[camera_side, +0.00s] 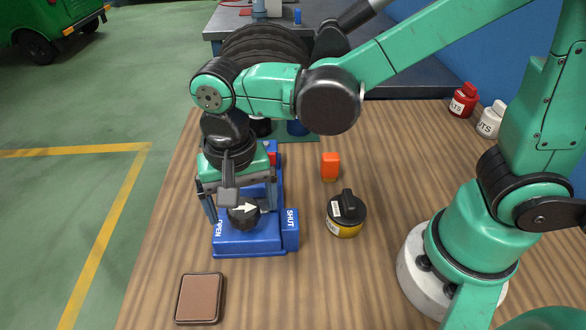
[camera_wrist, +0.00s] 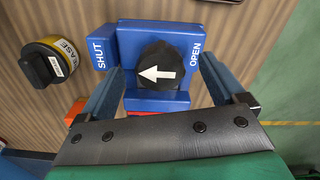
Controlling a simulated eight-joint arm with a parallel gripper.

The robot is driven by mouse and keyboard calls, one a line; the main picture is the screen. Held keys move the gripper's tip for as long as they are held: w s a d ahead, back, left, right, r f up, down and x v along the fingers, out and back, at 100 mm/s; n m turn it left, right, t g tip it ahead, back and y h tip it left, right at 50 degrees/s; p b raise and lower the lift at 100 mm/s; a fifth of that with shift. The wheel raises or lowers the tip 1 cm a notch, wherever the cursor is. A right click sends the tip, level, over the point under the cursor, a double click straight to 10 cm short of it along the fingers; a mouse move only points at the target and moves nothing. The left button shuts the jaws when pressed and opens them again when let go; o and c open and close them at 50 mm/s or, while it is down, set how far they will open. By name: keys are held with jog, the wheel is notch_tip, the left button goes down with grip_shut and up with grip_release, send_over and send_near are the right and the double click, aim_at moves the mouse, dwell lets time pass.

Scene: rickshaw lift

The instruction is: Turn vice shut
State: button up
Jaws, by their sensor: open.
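The blue vice (camera_side: 248,243) stands on the wooden bench, with an OPEN label on its left side and a SHUT label on its right side in the side view. On top is a round black knob (camera_side: 243,213) with a white arrow pointing toward SHUT. The wrist view also shows the vice (camera_wrist: 130,40) and the knob (camera_wrist: 160,58), with the arrow pointing left toward SHUT. My gripper (camera_side: 242,208) is open and points down over the vice. In the wrist view my gripper (camera_wrist: 160,80) has one finger on each side of the knob, with visible gaps. My wrist hides the vice's far part.
A yellow-and-black grease tin (camera_side: 346,216) and an orange block (camera_side: 331,167) stand to the right of the vice. A brown pad (camera_side: 200,298) lies at the front left. Red (camera_side: 463,101) and white (camera_side: 490,121) bottles stand at the back right. The front middle bench is clear.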

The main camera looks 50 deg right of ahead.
aim_at(244, 209)
jog(key=shift+r, duration=2.3)
jog(key=d+r+n+t, duration=0.1)
jog(key=d+n+t, duration=0.5)
jog(key=d, duration=0.9)
jog(key=shift+t, duration=0.6)
